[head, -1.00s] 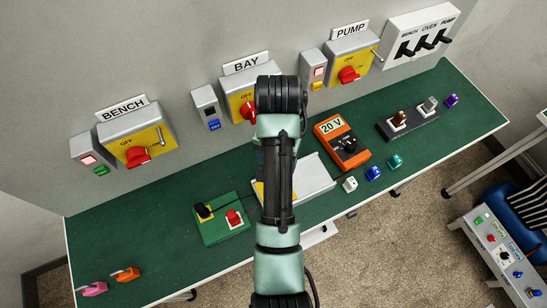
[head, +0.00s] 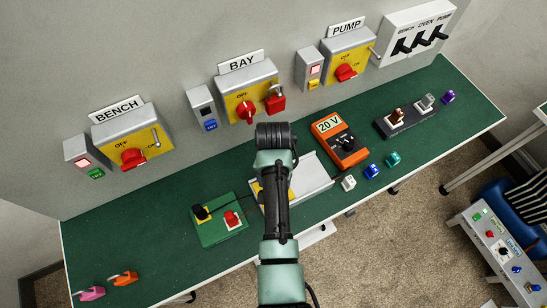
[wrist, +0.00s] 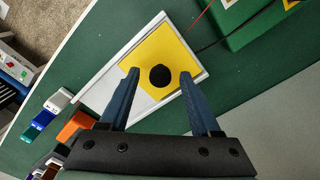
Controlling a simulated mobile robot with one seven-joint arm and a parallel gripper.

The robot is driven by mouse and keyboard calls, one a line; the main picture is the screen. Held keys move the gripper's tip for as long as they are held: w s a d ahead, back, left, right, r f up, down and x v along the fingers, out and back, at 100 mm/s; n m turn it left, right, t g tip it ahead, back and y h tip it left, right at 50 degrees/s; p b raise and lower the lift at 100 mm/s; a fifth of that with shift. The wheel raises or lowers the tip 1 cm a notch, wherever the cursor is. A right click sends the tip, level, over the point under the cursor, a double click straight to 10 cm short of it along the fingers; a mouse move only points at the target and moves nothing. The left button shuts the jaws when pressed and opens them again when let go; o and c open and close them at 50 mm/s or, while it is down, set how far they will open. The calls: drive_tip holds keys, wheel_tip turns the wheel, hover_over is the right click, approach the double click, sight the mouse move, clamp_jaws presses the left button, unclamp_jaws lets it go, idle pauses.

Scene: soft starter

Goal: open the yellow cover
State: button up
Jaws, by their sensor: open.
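The yellow cover (wrist: 166,62) is a flat yellow panel with a round black knob (wrist: 160,76), set on a pale grey box (wrist: 97,94) on the green bench. In the head view my arm hides most of the cover; a yellow edge (head: 255,190) shows at its left. My gripper (wrist: 160,79) is open and empty in the wrist view. Its two blue fingers appear on either side of the knob, with visible gaps. I cannot tell how high the fingertips are above the cover. In the head view my fingers are hidden by my arm.
A green board (head: 223,232) with black and red parts lies left of the box. An orange meter (head: 337,130) and several small coloured blocks lie to its right. Wall boxes marked BENCH, BAY and PUMP stand behind. The bench's left middle is clear.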

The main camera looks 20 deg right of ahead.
clamp_jaws()
idle(1.3)
